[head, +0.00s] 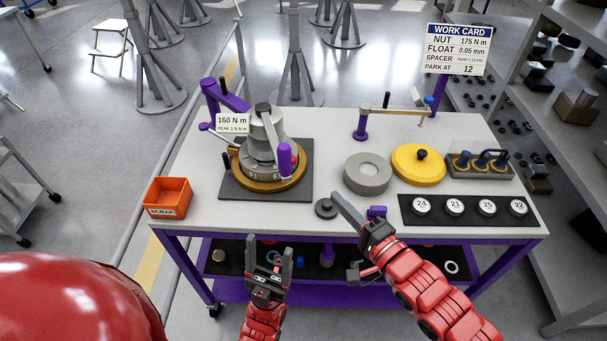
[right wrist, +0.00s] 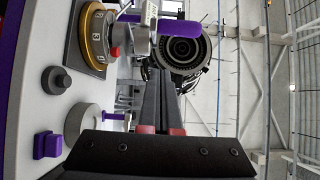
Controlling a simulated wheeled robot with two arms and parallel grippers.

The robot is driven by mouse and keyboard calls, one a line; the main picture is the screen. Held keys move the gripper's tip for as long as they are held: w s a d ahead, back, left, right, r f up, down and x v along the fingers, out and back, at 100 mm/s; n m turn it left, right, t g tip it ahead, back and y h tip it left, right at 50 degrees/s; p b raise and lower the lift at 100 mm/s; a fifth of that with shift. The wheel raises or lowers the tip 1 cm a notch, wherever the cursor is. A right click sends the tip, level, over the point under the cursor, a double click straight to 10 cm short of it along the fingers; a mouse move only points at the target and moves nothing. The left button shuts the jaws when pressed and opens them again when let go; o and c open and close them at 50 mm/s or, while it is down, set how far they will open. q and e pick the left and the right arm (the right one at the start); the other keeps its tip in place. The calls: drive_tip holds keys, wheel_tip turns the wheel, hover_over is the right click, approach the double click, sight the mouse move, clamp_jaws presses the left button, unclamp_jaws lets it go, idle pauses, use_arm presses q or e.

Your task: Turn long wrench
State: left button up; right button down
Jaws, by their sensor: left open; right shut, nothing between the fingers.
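A grey stepped fixture (head: 262,135) stands on a gold ring (head: 270,182) with numbers at the back left of the bench. A wrench-like bar with a thick purple handle (head: 285,160) slopes from the fixture's top down its near right side; I take it for the long wrench. A purple handle also shows in the right wrist view (right wrist: 180,33). A sign (head: 233,122) beside it reads 160 N m, peak 176 N m. My right gripper (head: 338,199) is shut and empty over the bench's front edge, apart from the handle. My left gripper (head: 281,256) is open and empty before the bench.
An orange scrap bin (head: 167,198) stands at the left. A small dark knob (head: 326,208) sits near the front edge.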

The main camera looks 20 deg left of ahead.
drive_tip(key=w+a+p, duration=0.3)
drive_tip(key=a, duration=0.6)
drive_tip(key=shift+w+a+p, duration=0.25)
drive_tip(key=shift+w+p, duration=0.1)
drive_tip(key=shift+p, duration=0.05)
drive_tip(key=shift+d, duration=0.1)
